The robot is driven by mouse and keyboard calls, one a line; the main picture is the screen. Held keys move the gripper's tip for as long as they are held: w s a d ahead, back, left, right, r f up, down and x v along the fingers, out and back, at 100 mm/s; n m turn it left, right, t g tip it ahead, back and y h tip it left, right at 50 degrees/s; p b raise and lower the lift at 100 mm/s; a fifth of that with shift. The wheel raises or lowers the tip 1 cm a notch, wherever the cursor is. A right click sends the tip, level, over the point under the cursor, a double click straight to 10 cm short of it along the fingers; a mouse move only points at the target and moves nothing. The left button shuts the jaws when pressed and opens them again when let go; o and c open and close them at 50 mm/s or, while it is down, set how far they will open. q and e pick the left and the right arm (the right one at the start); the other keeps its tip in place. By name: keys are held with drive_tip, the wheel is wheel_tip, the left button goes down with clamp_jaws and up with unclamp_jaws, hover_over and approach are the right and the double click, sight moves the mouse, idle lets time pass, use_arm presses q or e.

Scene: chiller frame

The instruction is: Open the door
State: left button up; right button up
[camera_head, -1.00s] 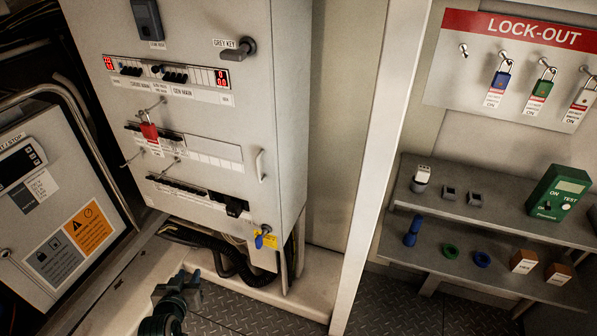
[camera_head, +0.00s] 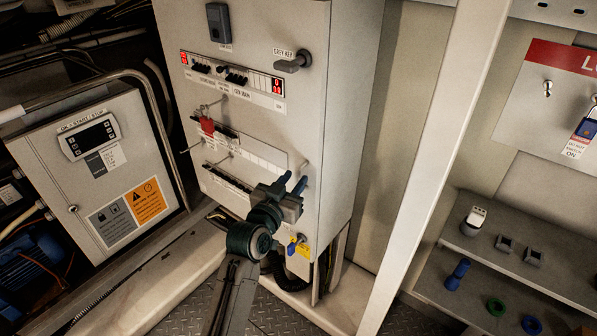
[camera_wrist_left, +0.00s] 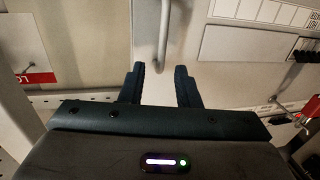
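The grey cabinet door (camera_head: 240,50) fills the middle of the head view and looks shut. Its vertical bar handle shows in the left wrist view (camera_wrist_left: 163,35); in the head view it is mostly hidden by my gripper. My left gripper (camera_head: 291,183) is in front of the door's right side, at the handle. In the left wrist view its two dark fingers (camera_wrist_left: 160,75) are apart, with the handle's lower end lined up between the tips. The fingers do not appear closed on it. My right gripper is not in view.
A dark grey key switch (camera_head: 293,63) sticks out above the handle. A red padlock (camera_head: 207,126) and thin rods stick out at the left. A yellow-and-blue key switch (camera_head: 298,246) is below. A white post (camera_head: 430,160) and a shelf (camera_head: 520,262) stand to the right.

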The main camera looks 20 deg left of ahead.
use_arm(q)
drive_tip(key=shift+w+d, duration=0.2)
drive_tip(key=shift+w, duration=1.05)
clamp_jaws()
